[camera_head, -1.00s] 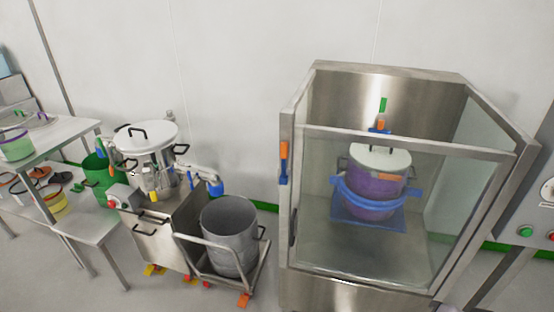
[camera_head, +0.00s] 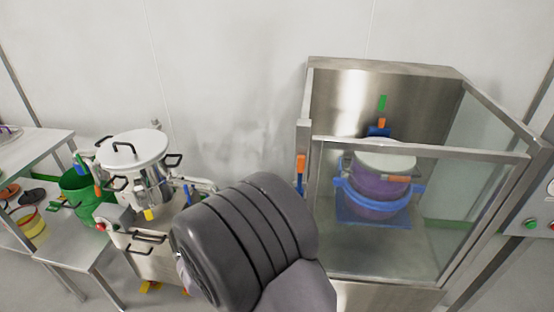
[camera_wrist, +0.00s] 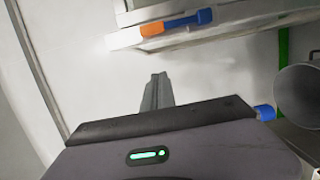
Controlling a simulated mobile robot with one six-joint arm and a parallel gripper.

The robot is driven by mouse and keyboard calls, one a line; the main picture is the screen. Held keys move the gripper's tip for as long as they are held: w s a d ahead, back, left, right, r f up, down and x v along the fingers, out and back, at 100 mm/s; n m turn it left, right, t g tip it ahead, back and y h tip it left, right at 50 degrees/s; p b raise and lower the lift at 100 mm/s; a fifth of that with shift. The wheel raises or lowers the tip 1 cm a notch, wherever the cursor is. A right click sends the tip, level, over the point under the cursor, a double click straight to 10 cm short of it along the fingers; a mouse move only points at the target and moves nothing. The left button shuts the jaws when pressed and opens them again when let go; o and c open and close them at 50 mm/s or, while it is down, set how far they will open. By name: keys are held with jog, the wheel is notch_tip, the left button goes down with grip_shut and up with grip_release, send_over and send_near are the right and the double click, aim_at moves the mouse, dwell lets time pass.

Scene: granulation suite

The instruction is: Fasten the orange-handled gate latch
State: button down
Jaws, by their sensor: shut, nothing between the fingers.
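The gate latch, with an orange handle (camera_head: 300,164) and a blue part below it, is on the left front post of the steel cabinet (camera_head: 318,88). The handle stands upright. The latch also shows near the top of the wrist view (camera_wrist: 177,22), orange to the left and blue to the right. The glass gate (camera_head: 400,240) spans the cabinet front; I cannot tell whether the latch engages it. My gripper (camera_wrist: 157,82) is shut and empty, its tips below the latch in that picture and apart from it. My gripper is not visible in the head view.
Inside the cabinet, a purple drum (camera_head: 374,192) with a white lid sits on a blue base. Left of my arm stand a steel vessel (camera_head: 150,183) with a white lid, a green bucket (camera_head: 82,192) and a table (camera_head: 75,252). A grey drum (camera_wrist: 298,90) is right in the wrist view.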

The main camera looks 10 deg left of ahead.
aim_at(300, 177)
jog(key=w+d+b, duration=0.3)
jog(key=w+d, duration=0.4)
jog(key=w, duration=0.2)
jog(key=shift+w, duration=0.2)
jog(key=shift+d+r, duration=0.1)
dwell(0.4)
